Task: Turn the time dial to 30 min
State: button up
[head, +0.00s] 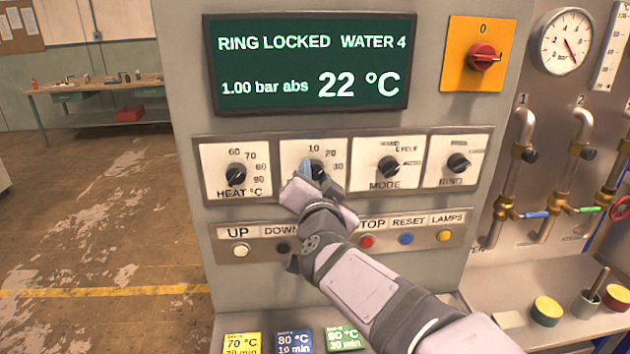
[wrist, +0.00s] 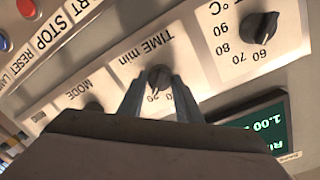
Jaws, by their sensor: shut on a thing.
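The time dial (head: 317,168) is a black knob on a white plate marked 10, 20 and 30, second from the left in the row of dials. My gripper (head: 311,173) reaches it from the front and partly hides the knob and its label. In the wrist view the dial (wrist: 159,74) sits between the two grey fingers of my gripper (wrist: 159,83), one on each side, under the label TIME min. The gripper is shut on the dial. The numeral 20 shows just beside the knob there; I cannot tell exactly where the pointer stands.
The heat dial (head: 236,174) is left of it, the mode dial (head: 389,166) right. Push buttons such as the red stop button (head: 367,242) sit below, under my arm. The display (head: 312,65) reads RING LOCKED, WATER 4, 22 °C. Coloured cards (head: 294,342) stand at the bottom.

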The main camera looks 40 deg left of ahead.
jog(key=m+b, duration=0.1)
jog(key=m, duration=0.2)
jog(key=shift+f, duration=0.1)
jog(key=shift+d+m+g+y+b, duration=0.1)
jog(key=shift+m+g+y+b, duration=0.25)
jog(key=shift+m+b, duration=1.2)
jog(key=shift+m+p, duration=0.5)
jog(key=shift+m, duration=0.15)
jog(key=o, duration=1)
jog(key=shift+o, duration=0.2)
jog(key=b+v, duration=0.1)
jog(key=v, duration=0.6)
jog(key=shift+b, duration=0.3)
jog(key=shift+s+d, duration=0.1)
